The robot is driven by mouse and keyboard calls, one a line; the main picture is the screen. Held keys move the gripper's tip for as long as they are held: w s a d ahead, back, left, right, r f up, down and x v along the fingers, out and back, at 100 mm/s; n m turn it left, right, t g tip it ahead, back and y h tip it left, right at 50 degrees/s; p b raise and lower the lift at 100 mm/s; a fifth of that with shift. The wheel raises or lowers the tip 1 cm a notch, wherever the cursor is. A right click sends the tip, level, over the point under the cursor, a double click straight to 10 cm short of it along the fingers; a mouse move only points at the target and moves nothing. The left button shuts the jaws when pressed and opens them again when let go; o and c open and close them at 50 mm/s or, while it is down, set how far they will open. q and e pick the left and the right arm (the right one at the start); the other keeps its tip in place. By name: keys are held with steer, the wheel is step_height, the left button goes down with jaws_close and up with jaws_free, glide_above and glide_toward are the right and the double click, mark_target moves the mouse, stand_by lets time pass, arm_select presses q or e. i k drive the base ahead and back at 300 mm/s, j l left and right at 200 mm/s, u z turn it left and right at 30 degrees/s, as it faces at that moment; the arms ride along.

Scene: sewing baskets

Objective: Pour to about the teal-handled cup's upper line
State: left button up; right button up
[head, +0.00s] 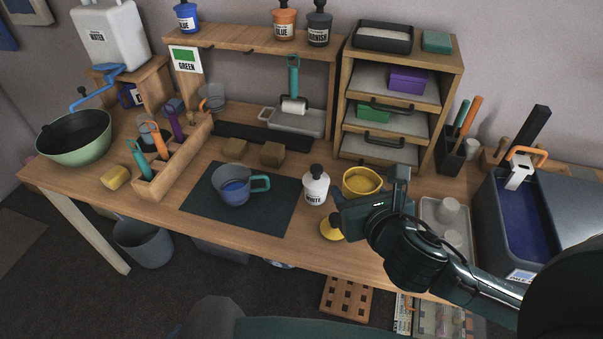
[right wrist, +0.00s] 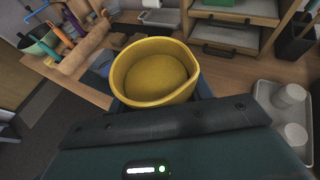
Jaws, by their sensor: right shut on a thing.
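The teal-handled cup (head: 232,186) stands upright on a dark mat (head: 275,205); it is greyish, with blue showing inside low down. Its lines are too small to make out. My right gripper (head: 368,203) is shut on a yellow cup (head: 362,181) at the right of the mat, beyond the white bottle (head: 316,186). In the right wrist view the yellow cup (right wrist: 153,75) sits between my fingers, roughly upright, with a plain yellow inside. Whether that is liquid or the bottom, I cannot tell. My left gripper is not in view.
A yellow round piece (head: 332,229) lies near the table's front edge. Two brown blocks (head: 272,154) stand behind the mat. A wooden tool rack (head: 180,165) is left of it, a grey tray (head: 440,215) right. The mat is clear around the cup.

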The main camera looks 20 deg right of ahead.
mark_target(232, 182)
steer(key=u, duration=1.25)
steer(key=i+j, duration=0.1)
steer(key=j, duration=0.2)
steer(key=i+j, duration=0.1)
steer(key=j, duration=0.2)
steer(key=i+j, duration=0.1)
steer(key=j, duration=0.25)
